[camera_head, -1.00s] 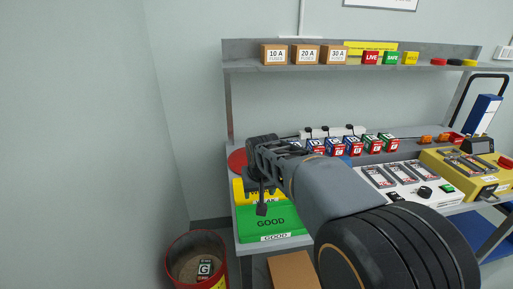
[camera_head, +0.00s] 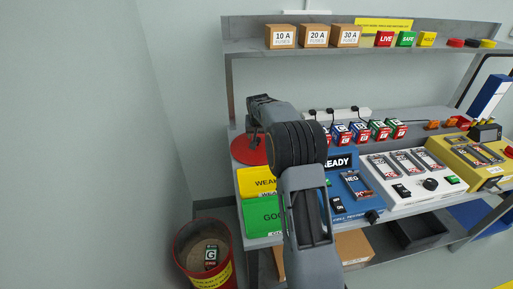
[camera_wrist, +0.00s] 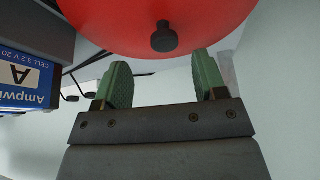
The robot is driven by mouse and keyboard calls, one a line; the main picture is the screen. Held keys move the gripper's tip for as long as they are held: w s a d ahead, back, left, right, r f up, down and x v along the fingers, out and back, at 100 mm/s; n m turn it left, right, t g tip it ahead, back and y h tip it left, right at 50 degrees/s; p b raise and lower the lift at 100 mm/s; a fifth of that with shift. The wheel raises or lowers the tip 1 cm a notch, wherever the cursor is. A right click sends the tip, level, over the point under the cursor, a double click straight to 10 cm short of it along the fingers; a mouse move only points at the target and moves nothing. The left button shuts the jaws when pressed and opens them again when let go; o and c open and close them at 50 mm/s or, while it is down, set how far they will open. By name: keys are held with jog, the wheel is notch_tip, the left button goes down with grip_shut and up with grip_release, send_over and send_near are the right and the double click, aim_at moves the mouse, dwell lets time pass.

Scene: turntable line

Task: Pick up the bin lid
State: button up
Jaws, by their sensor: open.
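The bin lid is a red disc (camera_head: 246,151) lying at the left back end of the bench in the head view, partly hidden by my arm. In the wrist view the red lid (camera_wrist: 110,18) fills the top, with its black knob (camera_wrist: 164,40) facing me. My gripper (camera_wrist: 162,72) is open, its two green-padded fingers apart and empty. The knob is just beyond the fingertips, roughly centred between them, and not gripped. In the head view my gripper (camera_head: 254,126) hangs over the lid.
A red bin (camera_head: 183,262) stands on the floor at the left, holding a cell marked G (camera_head: 211,256). Yellow (camera_head: 256,180) and green (camera_head: 262,214) trays lie in front of the lid. A shelf (camera_head: 300,52) runs above.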

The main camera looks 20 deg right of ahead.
aim_at(257, 139)
jog(key=shift+w+x, duration=0.15)
jog(key=shift+x, duration=1.45)
jog(key=shift+w+x, duration=0.15)
jog(key=shift+x, duration=1.45)
jog(key=shift+a+r, duration=0.1)
jog(key=shift+a, duration=0.05)
jog(key=shift+c, duration=0.4)
jog(key=c, duration=1)
